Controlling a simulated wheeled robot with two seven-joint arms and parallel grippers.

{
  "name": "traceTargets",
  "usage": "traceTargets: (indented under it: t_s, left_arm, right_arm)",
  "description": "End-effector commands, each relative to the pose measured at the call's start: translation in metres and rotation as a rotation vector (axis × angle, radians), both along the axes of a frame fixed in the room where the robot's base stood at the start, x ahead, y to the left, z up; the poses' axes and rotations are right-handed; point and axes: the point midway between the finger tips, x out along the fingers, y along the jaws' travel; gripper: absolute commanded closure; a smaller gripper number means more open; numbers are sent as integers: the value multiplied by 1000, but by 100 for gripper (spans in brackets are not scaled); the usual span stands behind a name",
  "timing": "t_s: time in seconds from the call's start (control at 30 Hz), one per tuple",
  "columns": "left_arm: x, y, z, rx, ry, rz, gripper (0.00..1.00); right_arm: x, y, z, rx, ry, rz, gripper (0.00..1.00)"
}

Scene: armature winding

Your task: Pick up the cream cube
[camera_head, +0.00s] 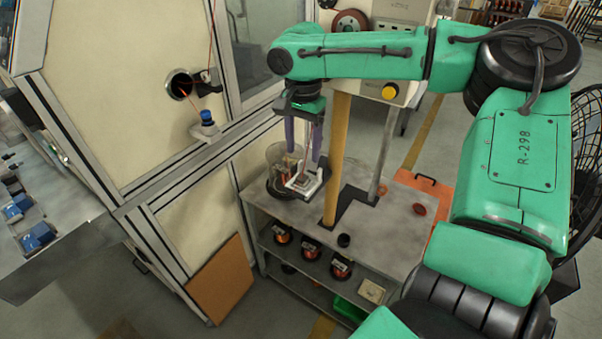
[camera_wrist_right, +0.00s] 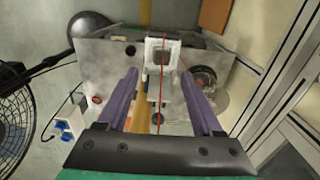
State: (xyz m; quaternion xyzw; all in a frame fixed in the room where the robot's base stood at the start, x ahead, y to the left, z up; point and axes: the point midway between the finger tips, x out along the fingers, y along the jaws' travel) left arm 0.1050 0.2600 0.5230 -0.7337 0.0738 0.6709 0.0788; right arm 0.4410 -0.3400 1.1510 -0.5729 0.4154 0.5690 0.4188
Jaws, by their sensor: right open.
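My right gripper (camera_head: 304,158) points down over the metal bench with its two purple fingers apart and nothing clearly between them. It also shows in the right wrist view (camera_wrist_right: 160,76). A white fixture (camera_head: 303,187) sits on the bench just below the fingertips; in the right wrist view the fixture (camera_wrist_right: 152,46) lies just beyond the tips, with a small brownish block on it. A cream box-like block (camera_head: 371,291) lies on the lower shelf, well below the gripper. I cannot tell which piece is the cream cube. My left gripper is not in view.
The bench top (camera_head: 385,235) has a yellow post (camera_head: 337,160) and a grey post (camera_head: 382,150) close to my right gripper. A clear round container (camera_head: 285,170) stands beside the fixture. A machine cabinet (camera_head: 130,90) stands left.

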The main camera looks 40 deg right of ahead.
Motion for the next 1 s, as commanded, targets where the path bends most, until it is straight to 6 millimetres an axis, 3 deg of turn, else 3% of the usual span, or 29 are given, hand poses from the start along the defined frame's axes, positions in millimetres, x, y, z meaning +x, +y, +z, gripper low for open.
traceTargets:
  t_s: [0.17,0.43,0.67,0.7,0.87,1.0]
  left_arm:
    - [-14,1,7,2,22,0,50]
    - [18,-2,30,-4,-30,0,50]
    - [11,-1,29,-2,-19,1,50]
    - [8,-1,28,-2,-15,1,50]
    - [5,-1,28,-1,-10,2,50]
    - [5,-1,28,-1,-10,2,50]
  right_arm:
    - [-1,0,-27,0,3,1,32]
    - [-4,2,-73,-1,3,1,32]
    - [-3,2,-81,-1,-1,2,32]
    - [-3,2,-81,-1,-1,2,40]
    - [-3,2,-81,-1,-1,2,100]
    - [-3,2,-80,-1,-1,2,100]
